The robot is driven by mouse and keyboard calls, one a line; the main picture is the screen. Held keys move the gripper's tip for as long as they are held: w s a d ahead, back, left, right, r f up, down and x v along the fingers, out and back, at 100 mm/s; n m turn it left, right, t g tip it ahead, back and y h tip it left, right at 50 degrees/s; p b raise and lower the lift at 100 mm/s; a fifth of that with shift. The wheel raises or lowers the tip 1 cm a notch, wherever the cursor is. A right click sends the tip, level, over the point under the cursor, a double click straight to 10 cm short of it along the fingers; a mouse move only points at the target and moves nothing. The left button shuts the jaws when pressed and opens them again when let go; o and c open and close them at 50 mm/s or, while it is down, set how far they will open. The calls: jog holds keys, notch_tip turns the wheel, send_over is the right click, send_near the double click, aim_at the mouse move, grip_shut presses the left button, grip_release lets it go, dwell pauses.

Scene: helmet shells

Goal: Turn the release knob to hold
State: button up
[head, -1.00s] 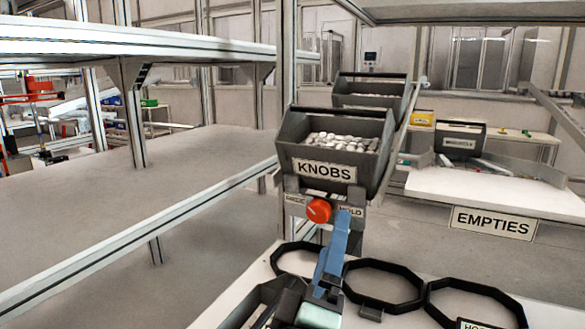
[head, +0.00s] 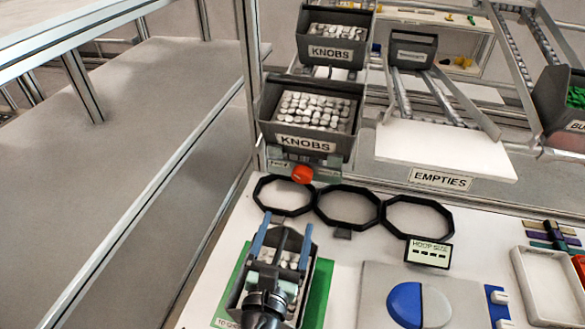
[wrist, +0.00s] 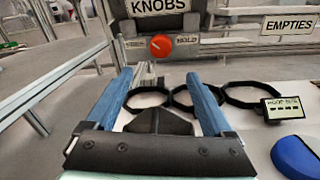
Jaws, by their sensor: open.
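The red-orange release knob (head: 302,174) sits on a bracket below the front KNOBS bin. In the wrist view the knob (wrist: 161,46) is straight ahead, beyond the fingertips, with the HOLD label (wrist: 187,40) to its right. A label on its left is partly hidden or unreadable. A faint light mark shows on the knob, but I cannot tell exactly where it points. My gripper (head: 281,237) has its two blue fingers spread, with nothing between them. It is apart from the knob, nearer to me. It also shows in the wrist view (wrist: 160,78).
A grey bin with white pieces (head: 292,258) stands on a green mat (head: 318,290) under my gripper. Black octagonal hoops (head: 347,223) lie between my gripper and the knob's bracket. The front KNOBS bin (head: 303,144) overhangs the knob. A rack post (head: 247,80) stands to the left.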

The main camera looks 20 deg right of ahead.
aim_at(301, 180)
jog(key=x, duration=1.2)
jog(key=shift+w+d, duration=0.2)
jog(key=shift+w, duration=0.1)
jog(key=c, duration=1.4)
